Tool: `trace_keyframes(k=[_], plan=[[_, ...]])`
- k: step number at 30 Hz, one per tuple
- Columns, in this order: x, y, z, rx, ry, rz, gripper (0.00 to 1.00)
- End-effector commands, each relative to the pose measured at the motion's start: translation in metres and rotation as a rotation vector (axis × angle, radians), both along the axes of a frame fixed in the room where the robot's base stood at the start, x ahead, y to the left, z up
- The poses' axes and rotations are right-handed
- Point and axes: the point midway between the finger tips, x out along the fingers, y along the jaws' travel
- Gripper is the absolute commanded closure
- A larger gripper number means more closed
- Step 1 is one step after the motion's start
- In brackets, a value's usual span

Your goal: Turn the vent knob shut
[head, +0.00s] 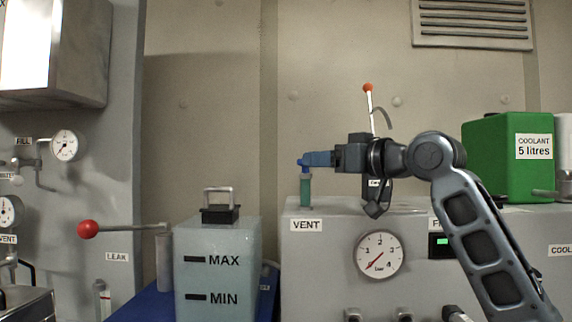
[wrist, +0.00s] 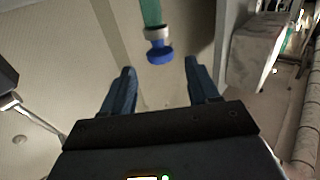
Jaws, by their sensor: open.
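The vent knob (head: 301,163) is a small blue cap on a green upright stem (head: 305,190), standing on the grey cabinet above the VENT label (head: 306,225). In the wrist view the blue knob (wrist: 160,55) and its pale collar show at the top middle. My gripper (head: 312,158) reaches in from the right, level with the knob, and its blue fingers partly overlap it in the head view. In the wrist view my gripper (wrist: 159,67) is open, with the knob in line with the gap, near the fingertips. I cannot tell whether a finger touches it.
A lever with an orange ball (head: 368,88) rises behind my wrist. A pressure gauge (head: 380,254) is on the cabinet front. A green coolant can (head: 500,155) stands on the right. A tank marked MAX and MIN (head: 217,275) and a red-ball lever (head: 88,229) are on the left.

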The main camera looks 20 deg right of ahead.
Motion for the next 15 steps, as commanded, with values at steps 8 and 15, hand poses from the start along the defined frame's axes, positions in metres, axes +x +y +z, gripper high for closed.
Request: trace_keyframes(k=[8,15], plan=[[0.034,0.018,0.001,-0.001,0.002,0.002,0.4],[0.06,0.031,0.001,0.0,0.001,0.001,0.4]])
